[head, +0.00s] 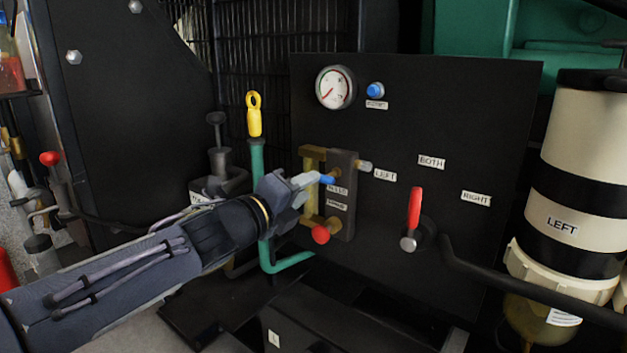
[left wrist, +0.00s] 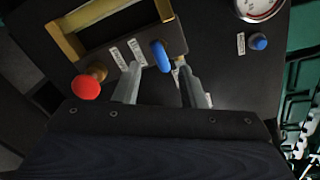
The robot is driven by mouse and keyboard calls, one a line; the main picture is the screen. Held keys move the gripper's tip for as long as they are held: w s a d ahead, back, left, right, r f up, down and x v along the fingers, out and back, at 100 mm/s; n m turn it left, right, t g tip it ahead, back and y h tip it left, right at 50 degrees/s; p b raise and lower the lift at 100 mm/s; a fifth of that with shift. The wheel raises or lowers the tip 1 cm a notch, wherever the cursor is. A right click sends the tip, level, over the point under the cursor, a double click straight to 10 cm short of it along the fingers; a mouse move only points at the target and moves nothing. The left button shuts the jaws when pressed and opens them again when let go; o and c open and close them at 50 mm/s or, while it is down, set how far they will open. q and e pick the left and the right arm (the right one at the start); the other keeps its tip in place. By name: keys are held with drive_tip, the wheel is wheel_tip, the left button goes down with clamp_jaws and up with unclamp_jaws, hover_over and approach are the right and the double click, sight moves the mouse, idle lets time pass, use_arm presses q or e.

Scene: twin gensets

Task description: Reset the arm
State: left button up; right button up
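My left gripper (head: 312,183) reaches in from the left to the brass valve block (head: 312,160) on the black panel (head: 450,120). In the left wrist view the fingers (left wrist: 158,82) stand apart, with a blue lever (left wrist: 160,56) just ahead and between their tips. The blue lever (head: 327,180) also shows at the fingertips in the head view. I cannot tell whether a finger touches it. A red knob (head: 321,234) sits below on the block; it shows left of the fingers in the left wrist view (left wrist: 86,88). My right gripper is not in view.
A red-handled selector (head: 415,208) sits among LEFT, BOTH and RIGHT labels. A gauge (head: 335,88) and blue button (head: 376,90) are above. A yellow-handled dipstick (head: 254,115) rises beside my arm. A cream filter (head: 585,150) stands at right, with a black pipe (head: 530,285) crossing low.

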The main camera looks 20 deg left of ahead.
use_arm(q)
drive_tip(key=shift+s, duration=0.1)
idle(0.3)
drive_tip(key=s+a+f+n+g+y, duration=0.2)
drive_tip(key=s+a+f+n+y, duration=0.15)
drive_tip(key=s+f+n, duration=0.35)
drive_tip(key=s+a+f+n+g+y, duration=0.25)
drive_tip(key=s+a+f+n, duration=0.2)
drive_tip(key=n, duration=0.45)
drive_tip(key=s+d+f+n+g+h, duration=0.2)
drive_tip(key=s+d+f+n+g, duration=0.1)
drive_tip(key=s+f+n, duration=0.4)
drive_tip(key=s+d+f+n+g+h, duration=0.1)
drive_tip(key=s+d+f+n+g, duration=0.2)
drive_tip(key=s+f+n, duration=0.35)
drive_tip(key=s+r+p, duration=0.2)
drive_tip(key=r+p, duration=1.5)
drive_tip(key=s+d+r+p, duration=0.1)
drive_tip(key=s+r+p, duration=0.1)
drive_tip(key=r+p, duration=1.5)
drive_tip(key=shift+r+g+h+p, duration=0.3)
drive_tip(key=shift+g+p, duration=0.15)
drive_tip(key=shift+p, duration=0.4)
drive_tip(key=shift+m, duration=0.25)
